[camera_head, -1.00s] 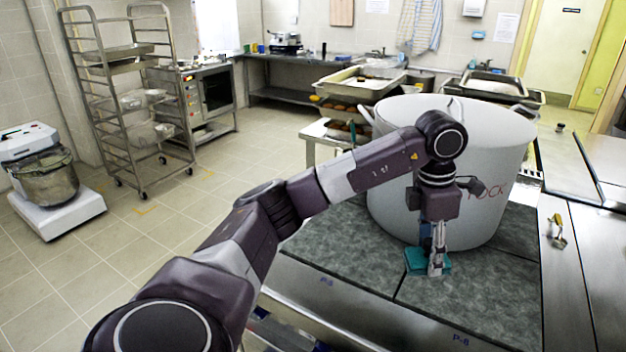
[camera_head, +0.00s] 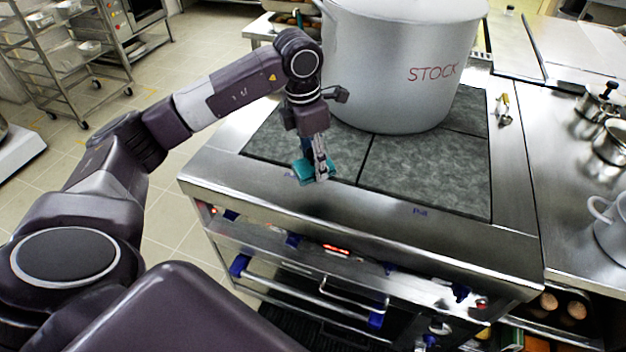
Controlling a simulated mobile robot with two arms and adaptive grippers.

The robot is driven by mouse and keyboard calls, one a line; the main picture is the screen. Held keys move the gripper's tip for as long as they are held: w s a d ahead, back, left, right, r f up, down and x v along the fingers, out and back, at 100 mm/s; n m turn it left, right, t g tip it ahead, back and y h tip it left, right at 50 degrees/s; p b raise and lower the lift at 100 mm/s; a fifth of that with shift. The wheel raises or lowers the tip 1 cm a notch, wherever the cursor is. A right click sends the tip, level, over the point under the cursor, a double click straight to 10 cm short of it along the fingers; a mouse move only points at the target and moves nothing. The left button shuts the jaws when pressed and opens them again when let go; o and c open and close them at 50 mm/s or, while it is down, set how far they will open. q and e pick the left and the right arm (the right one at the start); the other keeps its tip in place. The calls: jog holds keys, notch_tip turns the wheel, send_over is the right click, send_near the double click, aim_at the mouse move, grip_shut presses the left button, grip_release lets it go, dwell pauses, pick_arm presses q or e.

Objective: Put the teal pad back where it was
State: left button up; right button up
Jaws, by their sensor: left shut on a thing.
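The teal pad (camera_head: 304,172) is at the front left of the stove top, by the front edge of the dark grey mottled plates. My left gripper (camera_head: 319,174) points down and is shut on the pad, covering part of it. I cannot tell whether the pad touches the surface or hangs just above it. The large grey stockpot (camera_head: 385,75), marked STOCK, stands upright on the plates behind the gripper, apart from the pad. My right gripper is not in view.
The stove's steel front edge (camera_head: 400,210) and the front-right plate (camera_head: 430,168) are bare. A small yellow-handled tool (camera_head: 504,108) lies to the right of the plates. Metal pots (camera_head: 610,143) stand on the right counter. A wheeled rack (camera_head: 65,55) is at far left.

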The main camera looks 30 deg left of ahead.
aim_at(316, 194)
pick_arm(q)
notch_tip(316, 194, down, 4)
jog(key=shift+r, duration=0.15)
notch_tip(316, 194, down, 4)
jog(key=shift+f+p, duration=0.1)
jog(key=shift+p, duration=0.55)
jog(key=shift+f, duration=0.15)
jog(key=shift+f+b, duration=0.2)
jog(key=shift+b, duration=0.1)
jog(key=o, duration=1.2)
jog(key=shift+r, duration=0.1)
